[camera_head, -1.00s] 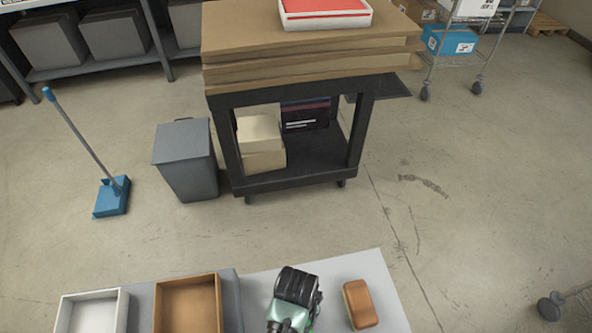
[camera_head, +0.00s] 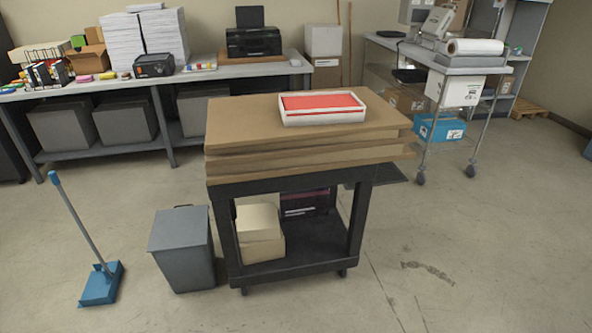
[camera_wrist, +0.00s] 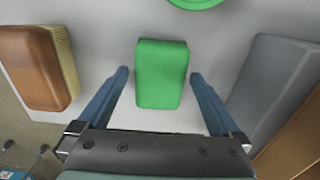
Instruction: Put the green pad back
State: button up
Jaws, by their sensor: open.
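The green pad (camera_wrist: 161,72), a rounded rectangular block, lies on a pale surface in the wrist view. My gripper (camera_wrist: 159,76) is open, with one blue finger on each side of the pad's lower part and a visible gap on both sides. I cannot tell how far the fingertips are above the surface. The head view shows neither my gripper nor this pad. A white tray with a red top or filling (camera_head: 322,108) sits on the brown boards stacked on the black cart (camera_head: 290,268).
In the wrist view, a brown brush with pale bristles (camera_wrist: 38,68) lies left, a grey block-like thing (camera_wrist: 272,85) lies right, and part of a green round thing (camera_wrist: 198,2) shows at top. In the head view, a grey bin (camera_head: 182,250) and blue dustpan (camera_head: 101,285) stand left of the cart.

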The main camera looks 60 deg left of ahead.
notch_tip(320, 180, up, 11)
jog(key=shift+r, duration=0.15)
jog(key=w+d+r+m+t+y, duration=0.1)
jog(key=w+r+m+t+y, duration=0.4)
jog(key=w+r+t, duration=1.35)
jog(key=w+d+r+m+t+h, duration=0.1)
jog(key=w+d+r+m, duration=0.15)
jog(key=r, duration=0.75)
jog(key=w+d+r+m, duration=0.15)
jog(key=d+r, duration=0.25)
jog(key=r, duration=0.7)
jog(key=w+d+r+m+t+h, duration=0.1)
jog(key=w+d+r, duration=0.15)
jog(key=r, duration=0.75)
jog(key=s+d+r+m+t+h, duration=0.1)
jog(key=s+d+r+t, duration=0.2)
jog(key=r, duration=0.5)
jog(key=s+d+r+m+t+h, duration=0.2)
jog(key=s+d+r+t, duration=0.2)
jog(key=s+r, duration=0.3)
jog(key=shift+s+d+r+m, duration=0.15)
jog(key=shift+d+r+m, duration=0.15)
jog(key=shift+d+r, duration=0.15)
